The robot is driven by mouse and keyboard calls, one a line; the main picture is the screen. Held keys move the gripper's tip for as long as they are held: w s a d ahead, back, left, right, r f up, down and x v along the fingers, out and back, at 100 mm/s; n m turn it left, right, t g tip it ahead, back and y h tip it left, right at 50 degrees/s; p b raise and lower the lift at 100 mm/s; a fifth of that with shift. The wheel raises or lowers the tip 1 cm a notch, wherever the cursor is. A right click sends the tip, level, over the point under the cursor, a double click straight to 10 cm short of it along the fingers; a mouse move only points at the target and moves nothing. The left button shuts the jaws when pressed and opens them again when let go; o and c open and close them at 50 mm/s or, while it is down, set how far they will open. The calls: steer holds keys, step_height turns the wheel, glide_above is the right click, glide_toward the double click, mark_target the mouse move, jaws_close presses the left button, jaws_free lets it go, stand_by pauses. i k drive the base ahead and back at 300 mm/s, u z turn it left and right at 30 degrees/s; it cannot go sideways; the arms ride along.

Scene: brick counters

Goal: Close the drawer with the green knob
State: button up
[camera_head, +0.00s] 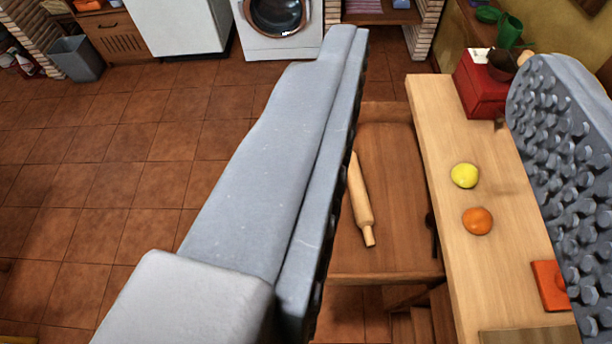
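An open wooden drawer (385,278) sticks out to the left from under the light wood counter (440,130). A rolling pin (362,205) lies in it. My gripper (445,62) is open, with one grey finger in the middle of the view and the other at the right edge. The drawer and part of the counter show between the fingers, and nothing is held. The left finger covers the left end of the drawer, so its front is hidden. No green knob shows.
On the counter are a yellow fruit (464,175), an orange fruit (477,221), a red box (482,88) and an orange-red item (550,285). A white washing machine (280,25) and a grey bin (76,58) stand at the back. The tiled floor (130,160) at left is clear.

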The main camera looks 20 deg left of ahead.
mark_target(385, 145)
steer(key=z, duration=0.85)
steer(key=k, duration=1.65)
steer(key=u, duration=0.8)
steer(key=i, duration=1.65)
steer(key=z, duration=0.05)
